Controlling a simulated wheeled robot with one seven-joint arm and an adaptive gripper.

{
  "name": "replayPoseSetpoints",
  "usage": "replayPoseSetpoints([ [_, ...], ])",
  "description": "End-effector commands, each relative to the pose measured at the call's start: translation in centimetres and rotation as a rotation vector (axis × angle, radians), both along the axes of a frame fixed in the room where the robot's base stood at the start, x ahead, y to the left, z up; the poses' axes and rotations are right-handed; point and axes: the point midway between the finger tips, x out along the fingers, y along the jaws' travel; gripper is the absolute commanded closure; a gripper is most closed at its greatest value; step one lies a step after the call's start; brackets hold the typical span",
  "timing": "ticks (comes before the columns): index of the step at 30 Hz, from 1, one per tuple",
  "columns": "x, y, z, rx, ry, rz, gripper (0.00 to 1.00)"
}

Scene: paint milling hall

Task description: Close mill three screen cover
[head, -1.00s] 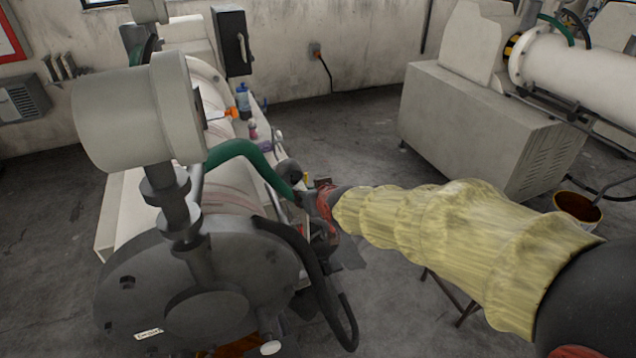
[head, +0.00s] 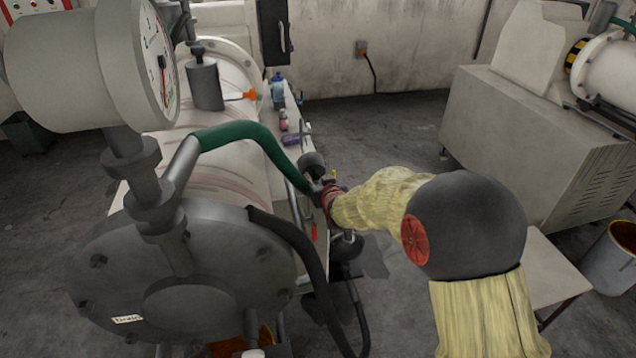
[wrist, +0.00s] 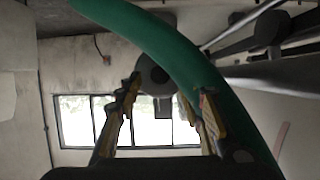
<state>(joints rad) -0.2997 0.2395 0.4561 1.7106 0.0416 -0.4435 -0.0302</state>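A cream mill (head: 215,185) with a dark round end flange (head: 95,240) fills the left of the head view. I cannot tell which of its parts is the screen cover, or whether a "three" marks this mill. My gripper (head: 328,188) is small and partly hidden at the mill's right side, by the lower end of a green hose (head: 240,135). A grey round part (wrist: 155,75) shows between the fingertips; no contact is clear.
A large pressure gauge (head: 70,70) stands above the flange. A black hose (head: 300,250) loops down the mill's near right side. Bottles (head: 278,88) stand on a ledge behind. A small table (head: 545,270) and a bucket (head: 612,262) are at right. Open floor lies between the machines.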

Motion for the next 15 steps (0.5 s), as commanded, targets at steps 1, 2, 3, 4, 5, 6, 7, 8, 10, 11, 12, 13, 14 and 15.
replayPoseSetpoints([
  [1, 0.42, 0.11, -0.26, 0.0, 0.0, 0.0, 0.62],
  [2, 0.59, 0.15, -0.32, 0.0, 0.0, 0.0, 0.62],
  [3, 0.75, 0.2, -0.37, 0.0, 0.0, 0.0, 0.62],
  [4, 0.84, 0.22, -0.39, 0.0, 0.0, 0.0, 0.62],
  [5, 0.9, 0.24, -0.4, 0.0, 0.0, 0.0, 0.62],
  [6, 0.96, 0.26, -0.4, 0.0, 0.0, 0.0, 0.62],
  [7, 0.98, 0.26, -0.39, 0.0, 0.0, 0.0, 0.62],
  [8, 0.99, 0.26, -0.38, 0.0, 0.0, 0.0, 0.62],
  [10, 0.97, 0.26, -0.36, 0.0, 0.0, 0.0, 0.62],
  [11, 0.97, 0.26, -0.36, 0.0, 0.0, 0.0, 0.62],
  [12, 0.97, 0.26, -0.36, 0.0, 0.0, 0.0, 0.62],
  [13, 0.97, 0.25, -0.36, 0.0, 0.0, 0.0, 0.62],
  [14, 0.96, 0.25, -0.37, 0.0, 0.0, 0.0, 0.64],
  [15, 0.97, 0.26, -0.36, 0.0, 0.0, 0.0, 0.66],
])
